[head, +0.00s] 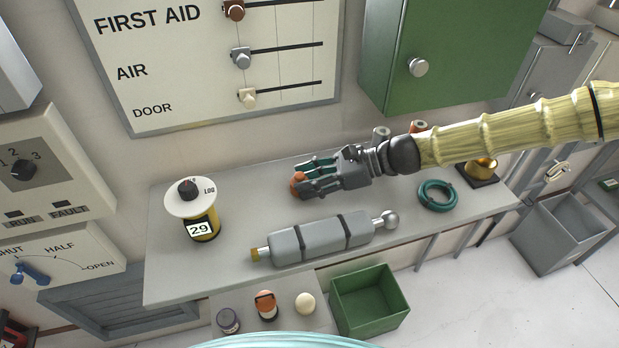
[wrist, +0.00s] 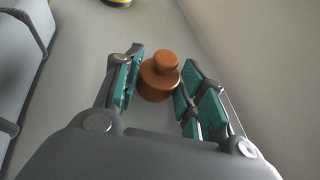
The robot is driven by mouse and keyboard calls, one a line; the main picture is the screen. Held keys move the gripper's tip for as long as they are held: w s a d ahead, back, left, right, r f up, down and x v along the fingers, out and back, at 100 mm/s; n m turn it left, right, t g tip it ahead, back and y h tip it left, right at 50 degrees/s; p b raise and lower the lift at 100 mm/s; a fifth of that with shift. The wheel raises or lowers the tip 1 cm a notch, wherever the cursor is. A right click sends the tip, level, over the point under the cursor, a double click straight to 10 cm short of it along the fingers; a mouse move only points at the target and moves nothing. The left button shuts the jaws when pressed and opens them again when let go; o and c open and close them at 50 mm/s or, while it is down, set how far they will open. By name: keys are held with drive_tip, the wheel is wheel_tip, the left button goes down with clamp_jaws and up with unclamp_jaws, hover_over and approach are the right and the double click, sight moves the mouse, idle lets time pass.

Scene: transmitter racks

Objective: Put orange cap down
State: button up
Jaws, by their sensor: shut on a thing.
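The orange cap (head: 297,186) is between the fingertips of my gripper (head: 310,178), over the back part of the grey shelf (head: 180,276). In the wrist view the orange cap (wrist: 158,78) shows a round knob on a wider body. The teal finger pads of my gripper (wrist: 155,86) are on both sides of it, shut on it. I cannot tell whether the cap's underside touches the shelf.
A yellow drum (head: 205,224) marked 29 stands left. A grey cylinder (head: 320,240) lies in front. A teal ring (head: 437,195) and a brass cup (head: 482,168) are right. A green bin (head: 370,303) stands below. Bare shelf lies between drum and gripper.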

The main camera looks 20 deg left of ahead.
drive_tip(key=o, duration=0.8)
drive_tip(key=shift+f, duration=0.1)
drive_tip(key=shift+o, duration=0.2)
drive_tip(key=shift+d, duration=0.1)
drive_tip(key=b+v, duration=0.2)
drive_tip(key=v, duration=1)
drive_tip(key=shift+b, duration=0.4)
